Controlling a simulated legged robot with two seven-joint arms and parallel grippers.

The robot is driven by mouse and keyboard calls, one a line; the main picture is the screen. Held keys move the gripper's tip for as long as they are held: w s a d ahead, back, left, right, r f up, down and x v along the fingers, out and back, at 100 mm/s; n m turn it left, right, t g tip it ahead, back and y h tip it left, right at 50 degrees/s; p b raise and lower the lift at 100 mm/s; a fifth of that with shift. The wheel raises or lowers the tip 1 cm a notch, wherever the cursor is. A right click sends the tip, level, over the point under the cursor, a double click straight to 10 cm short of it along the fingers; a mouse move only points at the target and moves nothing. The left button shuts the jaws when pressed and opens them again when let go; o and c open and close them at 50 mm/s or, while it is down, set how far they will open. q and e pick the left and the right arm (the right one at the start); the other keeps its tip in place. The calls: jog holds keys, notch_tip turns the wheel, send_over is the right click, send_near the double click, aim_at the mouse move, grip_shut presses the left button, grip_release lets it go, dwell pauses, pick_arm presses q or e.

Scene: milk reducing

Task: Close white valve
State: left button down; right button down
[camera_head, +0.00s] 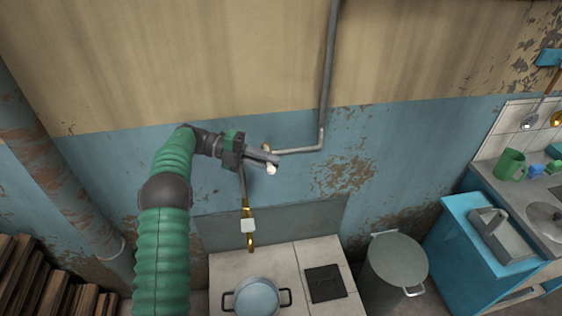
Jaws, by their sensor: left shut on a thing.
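The white valve (271,169) is at the end of the grey pipe on the blue wall, above the stove. Only a small white part of it shows beside my fingers. My left gripper (265,160) is at the valve, with its fingers shut on it. The gripper covers most of the valve, so its turn angle cannot be told. My right gripper is not in view.
A pot (257,299) stands on the white stove (276,264) below. A grey pipe (328,75) runs down the wall. A lidded metal bin (396,262) and a blue cabinet (470,250) stand at right. Stacked wood (40,285) lies at lower left.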

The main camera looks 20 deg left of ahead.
pick_arm(q)
jog(key=shift+f, duration=0.3)
jog(key=c, duration=1.7)
grip_release()
jog(key=shift+r, duration=0.15)
